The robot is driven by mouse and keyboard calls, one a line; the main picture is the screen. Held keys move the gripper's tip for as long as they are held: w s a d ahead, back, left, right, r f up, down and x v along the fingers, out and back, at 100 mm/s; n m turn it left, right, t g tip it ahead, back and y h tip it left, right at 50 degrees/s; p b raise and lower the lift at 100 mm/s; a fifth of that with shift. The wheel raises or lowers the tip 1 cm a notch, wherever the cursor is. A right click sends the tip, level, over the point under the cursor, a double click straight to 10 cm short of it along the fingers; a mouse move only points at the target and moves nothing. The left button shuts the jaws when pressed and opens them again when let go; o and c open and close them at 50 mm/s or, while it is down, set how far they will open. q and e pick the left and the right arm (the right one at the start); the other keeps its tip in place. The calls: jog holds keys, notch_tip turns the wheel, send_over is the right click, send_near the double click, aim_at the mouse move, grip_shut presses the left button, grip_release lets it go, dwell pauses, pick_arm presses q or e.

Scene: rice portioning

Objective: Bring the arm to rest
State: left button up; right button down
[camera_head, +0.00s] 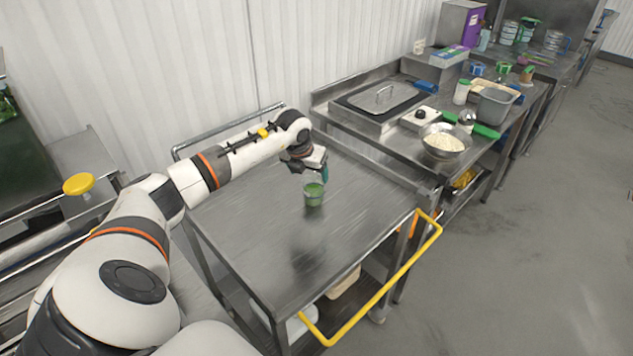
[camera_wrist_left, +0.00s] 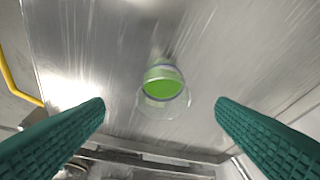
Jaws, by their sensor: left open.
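My left arm reaches in from the left in the head view. Its gripper (camera_head: 318,172) is above the steel cart top (camera_head: 270,235), over a small clear cup with green contents (camera_head: 314,196). In the left wrist view, the two green textured fingers of my left gripper (camera_wrist_left: 160,122) are wide apart with nothing between them. The cup (camera_wrist_left: 163,84) stands upright on the cart beyond the fingertips and looks apart from them. My right gripper is not in view.
A yellow handle (camera_head: 385,285) runs along the cart's near right side. A steel counter behind holds a bowl of rice (camera_head: 444,142), a lidded pan (camera_head: 382,98), a grey container (camera_head: 495,105) and several other items. The cart's near top is clear. Open floor lies at right.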

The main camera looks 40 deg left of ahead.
pick_arm(q)
jog(key=shift+s+a+r, duration=0.15)
jog(key=shift+a+r, duration=0.05)
jog(key=shift+r, duration=0.4)
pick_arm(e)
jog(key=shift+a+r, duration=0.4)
